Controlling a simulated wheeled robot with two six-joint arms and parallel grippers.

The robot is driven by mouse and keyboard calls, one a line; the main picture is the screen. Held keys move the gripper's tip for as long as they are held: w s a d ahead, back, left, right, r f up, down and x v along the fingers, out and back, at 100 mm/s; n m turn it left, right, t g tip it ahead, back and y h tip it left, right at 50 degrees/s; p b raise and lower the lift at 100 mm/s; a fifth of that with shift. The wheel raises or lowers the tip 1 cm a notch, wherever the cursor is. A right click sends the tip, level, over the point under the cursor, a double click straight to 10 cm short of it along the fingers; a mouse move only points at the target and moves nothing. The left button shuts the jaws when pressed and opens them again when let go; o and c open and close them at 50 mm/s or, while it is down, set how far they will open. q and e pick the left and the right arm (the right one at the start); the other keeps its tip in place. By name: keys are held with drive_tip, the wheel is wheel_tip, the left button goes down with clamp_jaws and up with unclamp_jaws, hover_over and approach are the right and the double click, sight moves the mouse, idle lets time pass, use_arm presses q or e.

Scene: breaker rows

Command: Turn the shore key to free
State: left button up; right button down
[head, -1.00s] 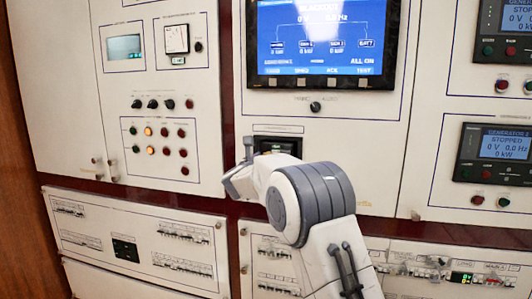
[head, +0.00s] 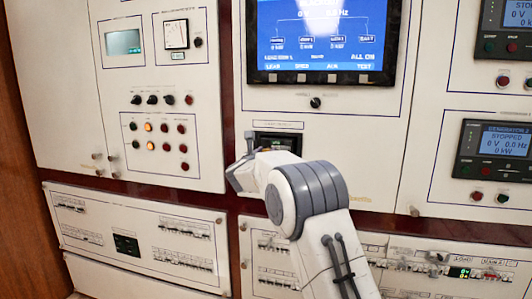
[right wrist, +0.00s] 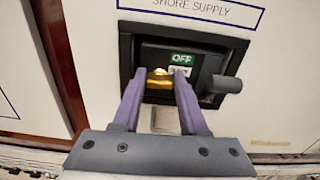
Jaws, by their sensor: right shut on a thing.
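The shore supply switch (right wrist: 150,50) is a dark recessed unit under a "SHORE SUPPLY" label in the right wrist view, with a green "OFF" window (right wrist: 181,59). It also shows in the head view (head: 280,142), partly behind my right wrist. The brass shore key (right wrist: 158,77) sits at the lower left of the unit. My right gripper (right wrist: 158,90) has its purple fingers on either side of the key and is shut on it. The small label beside the key is partly covered by a finger. My left gripper is not in view.
A dark handle (right wrist: 226,84) sticks out at the right of the switch, close to the right finger. The blue screen (head: 320,35) is above, with a small knob (head: 316,103) below it. Breaker rows (head: 186,258) lie below left. A stopped generator panel (head: 495,150) is at right.

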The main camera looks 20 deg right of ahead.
drive_tip(key=n, duration=0.8)
drive_tip(key=shift+a+p, duration=0.1)
drive_tip(key=shift+p, duration=0.3)
drive_tip(key=shift+w+f+n+p, duration=0.15)
drive_tip(key=shift+n+p, duration=0.8)
drive_tip(key=shift+n, duration=1.4)
drive_tip(key=shift+s+f+n+p, duration=0.1)
drive_tip(key=shift+n+p, duration=0.85)
drive_tip(key=shift+n, duration=1.4)
drive_tip(key=c, duration=0.7)
unclamp_jaws()
drive_tip(key=shift+a, duration=0.1)
